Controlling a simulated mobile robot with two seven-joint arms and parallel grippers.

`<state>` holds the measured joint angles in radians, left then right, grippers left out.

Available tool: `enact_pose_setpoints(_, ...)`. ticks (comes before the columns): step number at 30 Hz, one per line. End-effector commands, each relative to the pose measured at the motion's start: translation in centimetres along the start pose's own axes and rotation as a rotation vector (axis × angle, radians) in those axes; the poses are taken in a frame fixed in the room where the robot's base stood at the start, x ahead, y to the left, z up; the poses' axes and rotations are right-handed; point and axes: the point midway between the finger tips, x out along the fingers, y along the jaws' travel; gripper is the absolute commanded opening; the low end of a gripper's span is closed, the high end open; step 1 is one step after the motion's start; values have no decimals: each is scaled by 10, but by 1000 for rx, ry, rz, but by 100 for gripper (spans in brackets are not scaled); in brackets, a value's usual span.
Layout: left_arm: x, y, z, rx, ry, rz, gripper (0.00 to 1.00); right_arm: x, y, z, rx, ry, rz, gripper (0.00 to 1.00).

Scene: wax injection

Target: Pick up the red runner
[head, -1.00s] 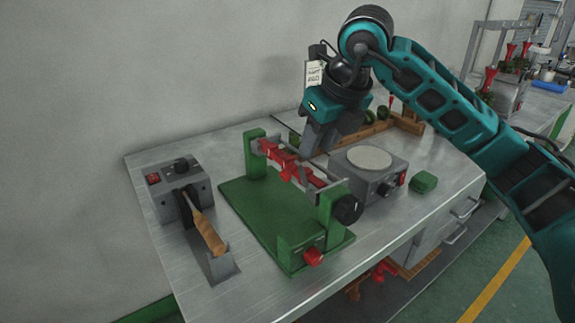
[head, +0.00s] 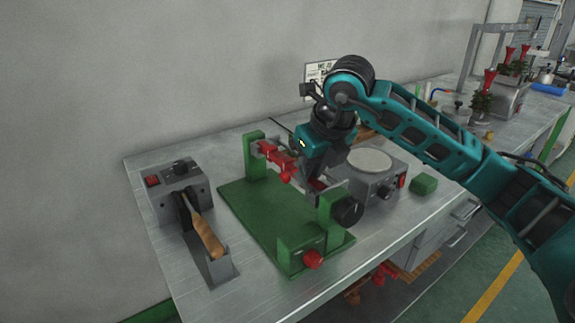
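The red runner (head: 278,158) is a knobbly red bar held across the green fixture (head: 255,210), between its two green posts, above the green base. My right gripper (head: 311,184) points down at the right part of the runner, close to the right post and its black knob (head: 347,211). The gripper hides part of the runner. Whether its fingers are apart or closed, and whether they touch the runner, I cannot tell. My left gripper is not in view.
A grey device with a wooden-handled tool (head: 207,237) stands left of the fixture. A grey hot plate (head: 370,160) and a small green block (head: 424,183) are to the right. The metal table (head: 205,295) is clear along its front left edge.

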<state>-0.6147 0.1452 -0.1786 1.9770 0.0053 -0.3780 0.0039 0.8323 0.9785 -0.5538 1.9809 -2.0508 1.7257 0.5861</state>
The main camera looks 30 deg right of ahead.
Motion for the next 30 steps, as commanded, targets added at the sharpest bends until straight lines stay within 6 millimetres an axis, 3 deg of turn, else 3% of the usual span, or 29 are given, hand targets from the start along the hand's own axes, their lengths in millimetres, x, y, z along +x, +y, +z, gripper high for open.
enact_pose_setpoints(6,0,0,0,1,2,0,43,0,0,0,0,0,0,1)
enact_pose_setpoints(20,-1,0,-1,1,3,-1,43,-6,0,3,1,-3,-1,0)
enact_pose_setpoints(26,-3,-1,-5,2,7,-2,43,-30,0,13,0,-7,0,0)
enact_pose_setpoints(30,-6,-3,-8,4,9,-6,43,-63,0,27,1,-10,1,0)
